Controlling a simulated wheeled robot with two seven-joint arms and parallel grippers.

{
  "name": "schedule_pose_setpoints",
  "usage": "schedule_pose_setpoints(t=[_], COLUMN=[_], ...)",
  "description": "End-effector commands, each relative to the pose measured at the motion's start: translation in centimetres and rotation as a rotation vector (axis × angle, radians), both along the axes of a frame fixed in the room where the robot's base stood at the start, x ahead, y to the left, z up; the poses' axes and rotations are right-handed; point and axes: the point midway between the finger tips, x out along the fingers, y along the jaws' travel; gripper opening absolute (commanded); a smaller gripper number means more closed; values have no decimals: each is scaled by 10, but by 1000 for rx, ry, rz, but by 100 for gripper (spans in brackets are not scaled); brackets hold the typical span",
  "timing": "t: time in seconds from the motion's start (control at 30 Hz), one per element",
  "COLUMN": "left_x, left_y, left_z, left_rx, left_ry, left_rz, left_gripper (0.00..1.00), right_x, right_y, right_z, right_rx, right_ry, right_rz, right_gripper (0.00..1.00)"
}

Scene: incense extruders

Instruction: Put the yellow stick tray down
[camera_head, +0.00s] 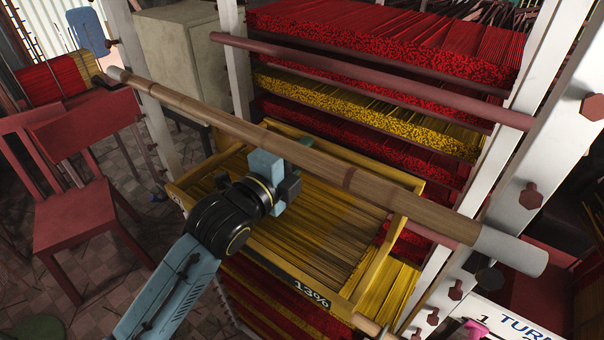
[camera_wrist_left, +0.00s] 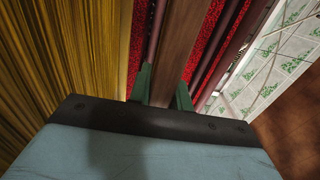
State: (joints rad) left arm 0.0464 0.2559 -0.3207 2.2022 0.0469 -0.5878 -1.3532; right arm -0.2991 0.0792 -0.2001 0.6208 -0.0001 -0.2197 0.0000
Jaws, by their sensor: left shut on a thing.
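The yellow stick tray (camera_head: 408,222) has a yellow frame full of yellow-brown sticks and a dark label reading 13%. It sits in the middle of the head view, in front of the rack; whether it touches what is below cannot be told. My left gripper (camera_head: 318,156) reaches over the tray to its far long side, its fingertips partly hidden behind a bamboo pole. In the left wrist view its green fingers (camera_wrist_left: 165,92) are shut on a brown-looking bar beside the sticks (camera_wrist_left: 55,60), apparently the tray's rim. My right gripper is not in view.
The bamboo pole (camera_head: 210,118) crosses above the tray. The white-post rack (camera_head: 502,180) holds layers of red sticks (camera_head: 400,45) and yellow sticks (camera_head: 370,108). A red chair (camera_head: 75,215) stands left. A white printed board (camera_head: 500,322) is at lower right.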

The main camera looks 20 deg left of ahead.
Motion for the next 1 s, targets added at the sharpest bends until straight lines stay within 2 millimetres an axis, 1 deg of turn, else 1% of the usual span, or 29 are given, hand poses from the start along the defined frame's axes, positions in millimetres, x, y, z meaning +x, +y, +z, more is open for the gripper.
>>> schedule_pose_setpoints(t=[0.2,0.3,0.73,0.77,0.8,0.9,0.93,1.0], left_x=[0,1,3,3,3,3,3,3], left_y=[0,-1,-1,-1,-1,-1,-1,-1], left_z=[-34,-44,-49,-51,-51,-51,-51,-51], left_rx=[-3,-5,-1,0,0,-1,-1,-1], left_ry=[1,-1,-4,1,0,0,0,0], left_rz=[1,1,0,0,0,0,0,0], left_gripper=[0,0,0,21,26,39,42,42], right_x=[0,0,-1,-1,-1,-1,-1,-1], right_y=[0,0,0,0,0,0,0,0], right_z=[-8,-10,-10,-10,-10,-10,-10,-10], right_rx=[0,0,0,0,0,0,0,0], right_ry=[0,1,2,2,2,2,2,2], right_rz=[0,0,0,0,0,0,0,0], right_gripper=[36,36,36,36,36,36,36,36])
